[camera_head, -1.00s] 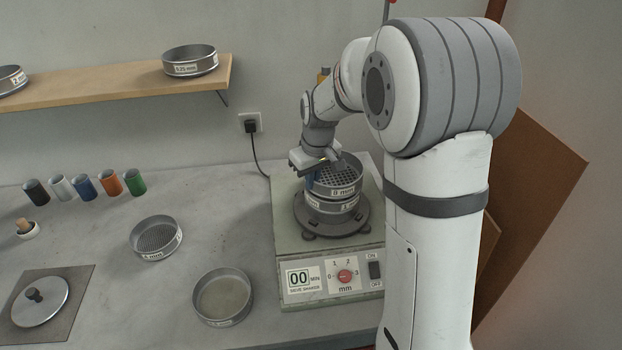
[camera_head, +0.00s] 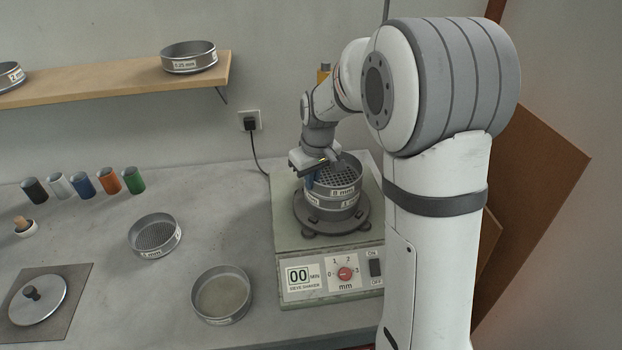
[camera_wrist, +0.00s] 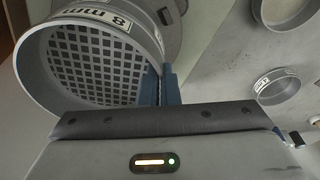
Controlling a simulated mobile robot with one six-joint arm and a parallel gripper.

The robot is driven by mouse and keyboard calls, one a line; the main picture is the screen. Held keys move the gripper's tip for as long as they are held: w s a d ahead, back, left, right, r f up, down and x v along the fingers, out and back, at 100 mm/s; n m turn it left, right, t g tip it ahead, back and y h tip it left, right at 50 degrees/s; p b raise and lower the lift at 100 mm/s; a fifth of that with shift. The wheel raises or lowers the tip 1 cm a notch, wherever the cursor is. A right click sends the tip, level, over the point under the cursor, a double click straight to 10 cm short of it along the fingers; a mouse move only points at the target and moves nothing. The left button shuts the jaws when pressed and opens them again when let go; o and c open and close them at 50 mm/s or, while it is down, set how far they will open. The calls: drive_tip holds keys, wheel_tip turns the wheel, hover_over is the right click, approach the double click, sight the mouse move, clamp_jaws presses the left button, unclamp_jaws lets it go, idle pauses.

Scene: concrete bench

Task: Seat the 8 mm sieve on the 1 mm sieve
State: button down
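The 8 mm sieve (camera_head: 345,190), a grey ring with a coarse perforated floor, sits level over the 1 mm sieve (camera_head: 335,211) on the shaker. The two look lined up, with no clear gap, but I cannot tell if the rims are fully engaged. My gripper (camera_head: 311,181) is at the left side of the 8 mm sieve, its blue fingers shut on the wall. In the wrist view the 8 mm sieve (camera_wrist: 88,62) fills the upper left, with my gripper (camera_wrist: 166,84) at its wall. The 1 mm sieve is largely hidden beneath it.
The sieve shaker (camera_head: 292,235) reads 00. Two loose sieves, one with mesh (camera_head: 155,236) and one fine (camera_head: 221,296), lie on the bench to its left. A lid (camera_head: 38,302) lies on a mat, several coloured cups (camera_head: 82,185) stand behind, and a shelf (camera_head: 110,82) holds sieves.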

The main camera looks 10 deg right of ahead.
drive_tip(key=c, duration=1.6)
unclamp_jaws()
drive_tip(key=r, duration=0.5)
drive_tip(key=s+r+b, duration=0.1)
drive_tip(key=r, duration=0.1)
drive_tip(key=shift+d+r, duration=0.2)
drive_tip(key=shift+r, duration=0.2)
drive_tip(key=shift+s, duration=0.15)
drive_tip(key=s+d+m, duration=0.1)
drive_tip(key=s, duration=0.7)
drive_tip(key=s+d+m+t, duration=0.1)
drive_tip(key=s+d+m, duration=0.1)
drive_tip(key=s, duration=0.6)
drive_tip(key=s+d+f+m, duration=0.1)
drive_tip(key=s+m, duration=0.1)
drive_tip(key=s, duration=0.6)
drive_tip(key=shift+s+d+t+h, duration=0.2)
drive_tip(key=shift+d+t+h, duration=0.1)
drive_tip(key=shift+d+h, duration=0.1)
